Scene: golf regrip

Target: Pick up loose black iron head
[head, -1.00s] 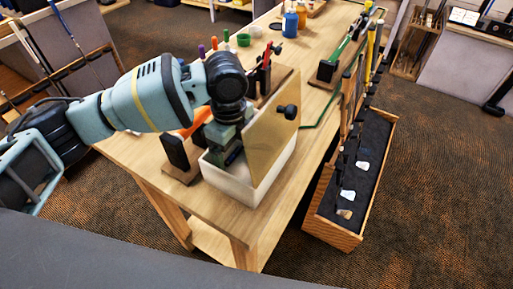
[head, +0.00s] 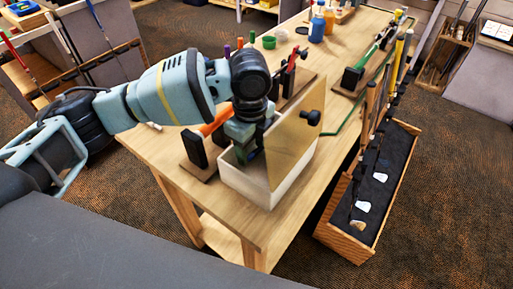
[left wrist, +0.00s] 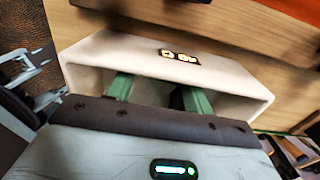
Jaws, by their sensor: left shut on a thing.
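My left gripper (head: 245,152) reaches down into a white open box (head: 243,187) at the near end of the wooden bench. In the left wrist view its green fingers (left wrist: 158,92) are inside the same white box (left wrist: 110,52), a little apart. A dark piece (left wrist: 177,98) shows beside the right finger, and the gripper is shut on it. It is probably the black iron head, but its shape is mostly hidden by the box and my gripper. My right gripper is not in view.
A tan panel with a black knob (head: 290,135) stands tilted at the box's right side. A black clamp block (head: 194,148) is close on the left. Cups and bottles stand farther back. A wooden crate (head: 330,238) with clubs stands on the floor at right.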

